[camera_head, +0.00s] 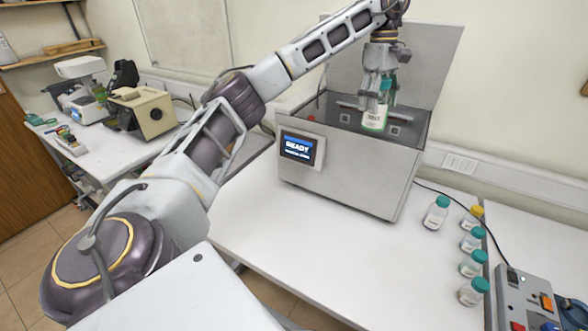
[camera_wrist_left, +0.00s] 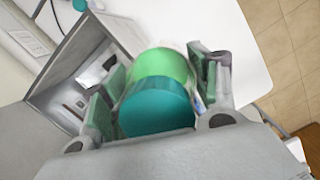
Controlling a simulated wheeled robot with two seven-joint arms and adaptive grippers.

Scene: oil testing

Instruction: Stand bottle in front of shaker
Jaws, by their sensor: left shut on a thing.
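A bottle (camera_head: 375,119) with a white label and green contents hangs from my left gripper (camera_head: 378,90), over the open tank of the shaker. In the left wrist view the bottle's teal cap (camera_wrist_left: 157,108) and green body lie between the two green finger pads of the left gripper (camera_wrist_left: 155,95). The shaker (camera_head: 345,184) is a grey metal box with its lid raised at the back and a lit "READY" screen on its front left. I cannot tell whether the bottle touches the shaker's inside. My right gripper is not in view.
Several teal-capped bottles (camera_head: 435,213) and a yellow-capped one (camera_head: 472,216) stand on the white table right of the shaker. A power box (camera_head: 530,300) with switches is at the far right. The table (camera_head: 340,255) in front of the shaker is clear.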

